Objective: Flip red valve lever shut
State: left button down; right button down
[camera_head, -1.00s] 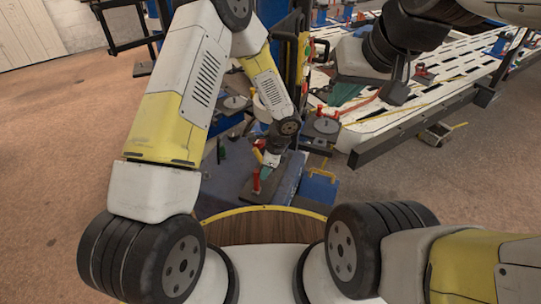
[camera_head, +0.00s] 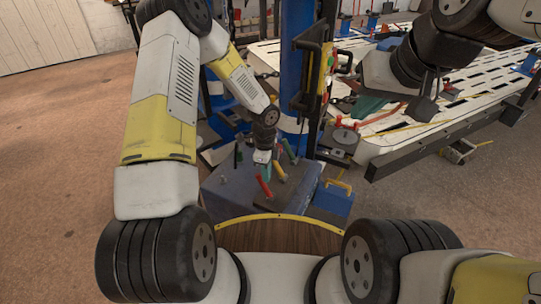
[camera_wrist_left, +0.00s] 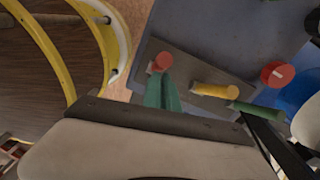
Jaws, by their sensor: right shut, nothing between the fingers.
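A red lever (camera_head: 265,187) stands tilted on a grey plate on the blue-grey bench (camera_head: 225,200). In the left wrist view, the red end (camera_wrist_left: 160,62) of a lever shows just beyond my green fingertips. My left gripper (camera_head: 263,167) reaches down over the bench, close to that lever; contact is unclear. Its fingers (camera_wrist_left: 163,93) look close together, but any gap is hard to judge. A second red lever (camera_head: 289,150) leans farther back. My right gripper (camera_head: 369,106) is shut and empty, up right, away from the levers.
A yellow lever (camera_head: 279,172) and a green lever (camera_head: 238,156) stand near. They also show in the left wrist view as yellow (camera_wrist_left: 215,91) and green (camera_wrist_left: 253,110) handles, beside a red knob (camera_wrist_left: 278,73). A blue post (camera_head: 296,70) rises behind. A slotted white table (camera_head: 400,125) lies right.

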pick_arm(q)
jog(key=shift+a+f, duration=0.15)
jog(key=shift+a, duration=0.3)
notch_tip(320, 180, up, 12)
jog(key=d, duration=0.2)
jog(key=shift+w, duration=0.45)
